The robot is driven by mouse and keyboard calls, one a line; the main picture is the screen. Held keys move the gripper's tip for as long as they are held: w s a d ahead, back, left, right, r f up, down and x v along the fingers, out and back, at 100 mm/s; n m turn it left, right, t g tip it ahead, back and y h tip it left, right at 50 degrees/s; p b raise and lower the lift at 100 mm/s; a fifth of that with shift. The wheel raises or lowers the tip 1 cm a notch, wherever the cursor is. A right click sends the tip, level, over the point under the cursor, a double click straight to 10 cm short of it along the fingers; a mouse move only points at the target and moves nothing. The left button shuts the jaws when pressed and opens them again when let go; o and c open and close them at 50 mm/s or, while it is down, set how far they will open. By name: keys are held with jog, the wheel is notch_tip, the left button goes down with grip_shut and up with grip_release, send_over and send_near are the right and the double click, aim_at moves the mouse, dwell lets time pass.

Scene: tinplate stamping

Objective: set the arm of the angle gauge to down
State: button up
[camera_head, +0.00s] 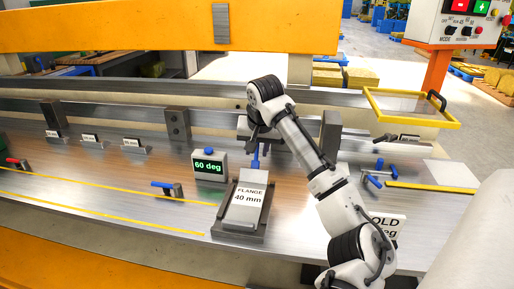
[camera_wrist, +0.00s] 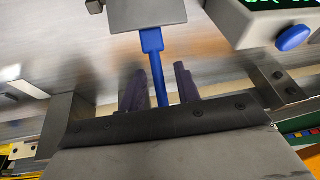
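A small grey box with a green "60 deg" display (camera_head: 209,167) and a blue knob stands on the metal bench. To its right is a grey block labelled "FLANGE 40 mm" (camera_head: 247,198). A blue arm (camera_head: 256,156) rises behind the block, seemingly the angle gauge's arm, pointing up. In the wrist view the blue arm (camera_wrist: 157,70) runs from a grey block (camera_wrist: 148,14) down between my two dark fingers. My gripper (camera_wrist: 158,82) is open around it, with gaps on both sides. In the head view my gripper (camera_head: 258,138) is above the arm, its fingers mostly hidden.
A blue-handled clamp (camera_head: 166,187) and a red-handled clamp (camera_head: 17,163) sit left. Blue handles (camera_head: 374,174) and a partly hidden "OLD" sign (camera_head: 388,222) are right. A grey rail (camera_head: 110,112) with upright blocks runs behind. A yellow-framed clear panel (camera_head: 412,106) is back right.

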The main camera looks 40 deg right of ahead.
grip_shut()
jog(key=shift+r+p, duration=0.15)
jog(key=shift+p, duration=0.4)
